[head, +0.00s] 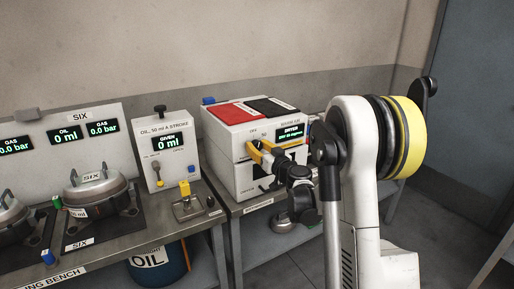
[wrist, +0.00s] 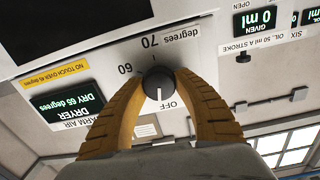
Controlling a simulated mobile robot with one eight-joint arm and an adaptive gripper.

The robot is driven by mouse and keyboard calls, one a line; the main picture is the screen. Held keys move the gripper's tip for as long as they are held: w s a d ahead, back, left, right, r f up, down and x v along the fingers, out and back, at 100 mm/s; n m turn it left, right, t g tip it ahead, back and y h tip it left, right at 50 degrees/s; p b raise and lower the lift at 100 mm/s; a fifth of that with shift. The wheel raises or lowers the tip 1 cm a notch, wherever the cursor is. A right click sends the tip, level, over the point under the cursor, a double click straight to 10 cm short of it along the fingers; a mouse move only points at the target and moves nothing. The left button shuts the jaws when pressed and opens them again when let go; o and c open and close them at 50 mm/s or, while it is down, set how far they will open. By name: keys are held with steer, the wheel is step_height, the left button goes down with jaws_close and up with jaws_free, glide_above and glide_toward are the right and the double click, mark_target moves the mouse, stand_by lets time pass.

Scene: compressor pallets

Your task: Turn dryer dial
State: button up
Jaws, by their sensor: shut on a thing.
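The dryer is a white box (head: 222,160) on the bench in the head view. Its black dial (wrist: 158,84) shows in the wrist view, where the picture is upside down. Marks "60", "70 degrees" and "OFF" lie around the dial, and a white line on it runs down the picture near "OFF". The dryer display (wrist: 68,104) seems to read "DRY 65 degrees". My gripper (wrist: 160,80) has its yellow fingers closed on both sides of the dial. In the head view my gripper (head: 256,152) is at the dryer's front face, and it hides the dial there.
Red and black pads (head: 232,114) lie on top of the dryer. To its left stand an oil dispenser (head: 167,145) reading 0 ml and a lidded pot (head: 97,190) marked SIX. A blue oil drum (head: 165,268) is under the bench.

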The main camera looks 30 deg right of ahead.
steer(key=shift+n, duration=1.2)
steer(key=o, duration=1.2)
steer(key=s, duration=1.2)
